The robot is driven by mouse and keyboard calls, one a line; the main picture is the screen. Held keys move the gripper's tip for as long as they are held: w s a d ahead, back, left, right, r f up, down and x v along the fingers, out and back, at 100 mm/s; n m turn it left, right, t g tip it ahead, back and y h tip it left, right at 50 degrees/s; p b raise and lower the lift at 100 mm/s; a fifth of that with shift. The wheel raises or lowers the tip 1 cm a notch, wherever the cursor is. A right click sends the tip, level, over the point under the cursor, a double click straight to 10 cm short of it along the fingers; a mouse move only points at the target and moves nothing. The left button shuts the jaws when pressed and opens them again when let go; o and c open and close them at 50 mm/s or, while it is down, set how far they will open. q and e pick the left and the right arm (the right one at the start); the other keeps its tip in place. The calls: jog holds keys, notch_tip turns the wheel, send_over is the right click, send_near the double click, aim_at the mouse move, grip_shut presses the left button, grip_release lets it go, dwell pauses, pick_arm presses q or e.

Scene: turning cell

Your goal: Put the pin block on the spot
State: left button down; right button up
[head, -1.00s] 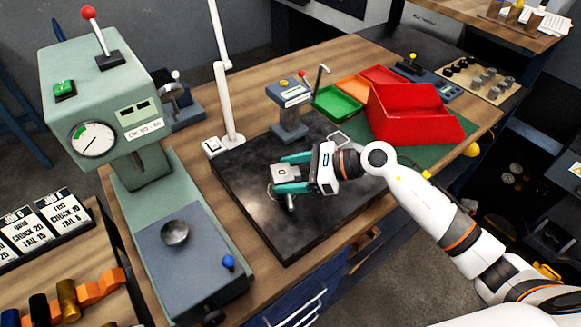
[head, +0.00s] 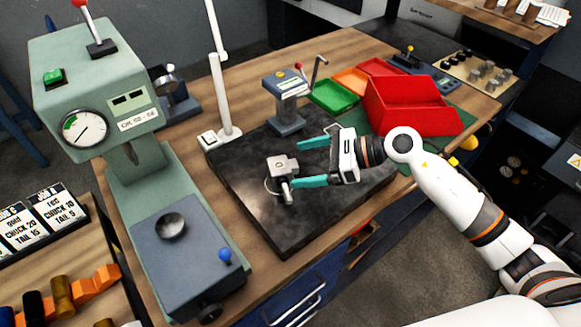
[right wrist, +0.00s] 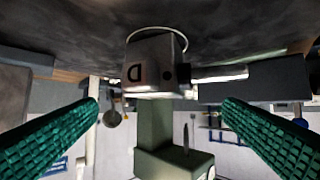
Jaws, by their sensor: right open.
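The pin block (head: 283,165) is a small grey metal block marked D, with a round pin (head: 287,191) sticking out toward the front. It rests on the black plate (head: 265,222). A thin pale ring (head: 268,187) shows beside and partly under it; how well the block is centred on it I cannot tell. My right gripper (head: 300,163) is open, its teal fingers to the right of the block and clear of it. In the right wrist view the block (right wrist: 153,68) sits ahead, between and beyond the spread fingers (right wrist: 160,104). My left gripper is not in view.
A grey-green press (head: 100,100) stands left of the plate. A blue-grey device (head: 287,100) and a white post (head: 220,90) stand at the plate's back edge. Green (head: 333,96) and red (head: 415,105) bins lie behind my right arm. The plate's front is clear.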

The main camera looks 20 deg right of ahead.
jog(key=b+v, duration=0.2)
jog(key=v, duration=0.5)
jog(key=shift+d, duration=0.15)
jog(key=shift+r, duration=0.1)
